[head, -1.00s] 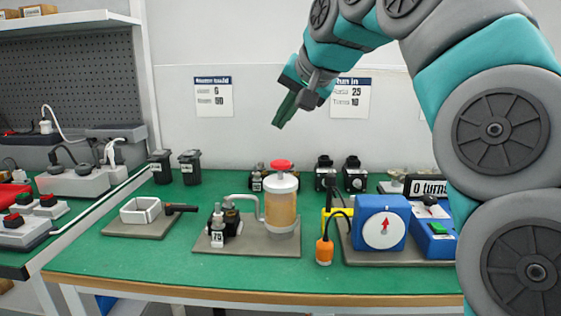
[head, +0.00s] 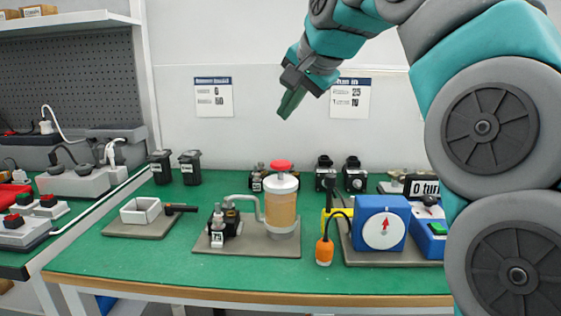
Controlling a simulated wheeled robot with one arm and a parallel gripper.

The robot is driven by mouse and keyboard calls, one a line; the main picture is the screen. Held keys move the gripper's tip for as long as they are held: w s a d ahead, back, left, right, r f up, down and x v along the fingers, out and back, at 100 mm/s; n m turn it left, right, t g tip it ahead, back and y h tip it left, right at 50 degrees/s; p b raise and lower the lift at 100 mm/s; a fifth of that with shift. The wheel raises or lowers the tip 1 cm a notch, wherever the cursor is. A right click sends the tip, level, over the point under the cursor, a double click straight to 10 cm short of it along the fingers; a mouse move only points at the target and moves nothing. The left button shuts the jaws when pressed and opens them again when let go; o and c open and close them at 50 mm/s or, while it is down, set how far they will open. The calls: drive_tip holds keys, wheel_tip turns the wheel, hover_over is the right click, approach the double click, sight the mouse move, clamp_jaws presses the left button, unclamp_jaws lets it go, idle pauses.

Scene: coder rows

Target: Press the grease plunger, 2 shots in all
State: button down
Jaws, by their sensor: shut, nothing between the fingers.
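The grease dispenser is a clear cylinder of amber grease (head: 281,208) with a white lid, standing on a grey plate on the green bench. Its red plunger knob (head: 281,166) sits on top and appears raised a little above the lid. A pipe runs left from it to a small black block labelled 75 (head: 223,224) on the same plate. My gripper (head: 284,115) is shut and empty. In the picture it shows above the red knob, tilted down-left, with clear space between them.
A blue box with a white dial and red arrow (head: 384,229) stands right of the dispenser. An orange-tipped tool (head: 324,250) is between them. An open white box (head: 141,210) is at left. Black motors (head: 324,174) and black cups (head: 189,165) stand behind. Open green bench (head: 170,270) lies in front.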

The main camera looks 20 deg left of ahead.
sight(283, 164)
drive_tip(key=shift+a+r+m+t+h, duration=0.15)
drive_tip(key=shift+r+m+t+h, duration=0.25)
drive_tip(key=shift+m, duration=2.75)
drive_tip(key=shift+a+r+m+t+h, duration=0.1)
drive_tip(key=shift+r+m+t+h, duration=0.3)
drive_tip(key=shift+m, duration=2.7)
drive_tip(key=shift+a+r+m+t+h, duration=0.15)
drive_tip(key=shift+m+h, duration=0.45)
drive_tip(key=shift+m, duration=2.55)
drive_tip(key=shift+f, duration=0.15)
drive_tip(key=shift+f, duration=1.6)
drive_tip(key=shift+f+b, duration=1.3)
drive_tip(key=shift+f, duration=1.35)
drive_tip(key=shift+f, duration=0.15)
drive_tip(key=shift+f, duration=0.25)
